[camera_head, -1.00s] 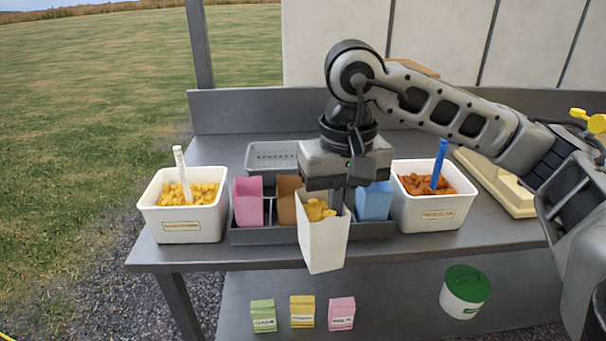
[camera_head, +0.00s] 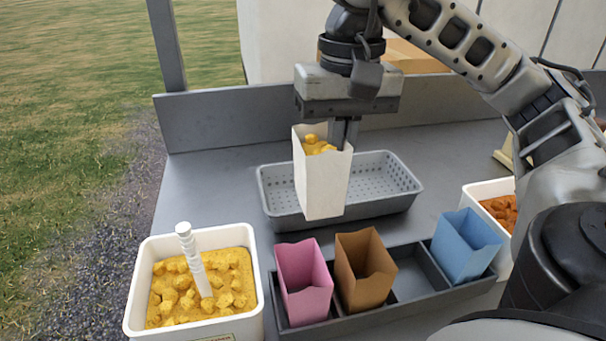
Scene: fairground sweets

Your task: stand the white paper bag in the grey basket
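The white paper bag (camera_head: 321,187), with yellow pieces showing at its open top, is upright in my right gripper (camera_head: 345,134). The fingers are shut on its right upper wall. The bag appears in front of the grey basket (camera_head: 385,187), a shallow perforated tray at the back of the counter, and covers part of it. The bag's bottom overlaps the basket's front area in the picture; I cannot tell whether it touches the basket. My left gripper is not in view.
A grey divided holder (camera_head: 412,284) in front bears a pink bag (camera_head: 304,283), a brown bag (camera_head: 365,270) and a blue bag (camera_head: 466,247). A white tub (camera_head: 145,283) of yellow sweets stands at left, another tub (camera_head: 486,189) at right. The counter left of the basket is clear.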

